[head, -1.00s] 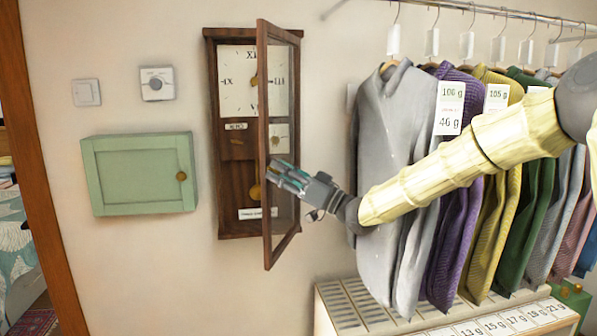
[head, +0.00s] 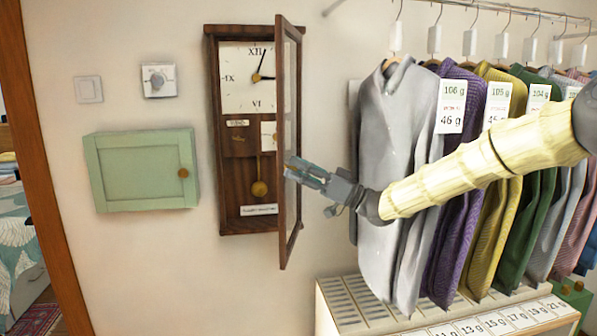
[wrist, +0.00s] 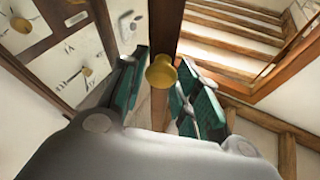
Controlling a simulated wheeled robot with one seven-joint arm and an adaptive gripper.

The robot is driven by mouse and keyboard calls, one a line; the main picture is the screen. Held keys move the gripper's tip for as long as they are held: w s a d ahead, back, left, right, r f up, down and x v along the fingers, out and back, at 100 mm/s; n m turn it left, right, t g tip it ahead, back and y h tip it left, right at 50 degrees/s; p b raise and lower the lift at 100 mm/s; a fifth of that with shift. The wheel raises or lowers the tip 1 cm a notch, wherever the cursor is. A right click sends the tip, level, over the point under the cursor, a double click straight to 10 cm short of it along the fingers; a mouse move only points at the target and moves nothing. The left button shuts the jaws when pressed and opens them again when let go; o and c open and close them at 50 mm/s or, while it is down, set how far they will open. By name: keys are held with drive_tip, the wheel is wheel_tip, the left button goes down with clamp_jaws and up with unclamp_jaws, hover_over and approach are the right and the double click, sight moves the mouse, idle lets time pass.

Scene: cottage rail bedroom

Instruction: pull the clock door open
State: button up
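The wooden wall clock (head: 228,170) has its glazed door (head: 290,110) swung well out from the case, hinged on the right. The dial and pendulum show in the open case. My gripper (head: 296,172) is at the door's lower half, level with the pendulum. In the wrist view, the door's wooden frame (wrist: 165,25) and its round brass knob (wrist: 160,72) lie between the two teal-padded fingers of my gripper (wrist: 160,88). The fingers stand apart, with a gap on the left; the right one is close to the knob. Whether it touches is unclear.
Sweaters (head: 395,170) on a rail hang right of the clock, close beside my arm. A slatted white unit (head: 345,300) stands below them. The wall below the clock is clear.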

sight(284, 122)
drive_tip(key=shift+o, duration=1.4)
wheel_tip(284, 122, up, 10)
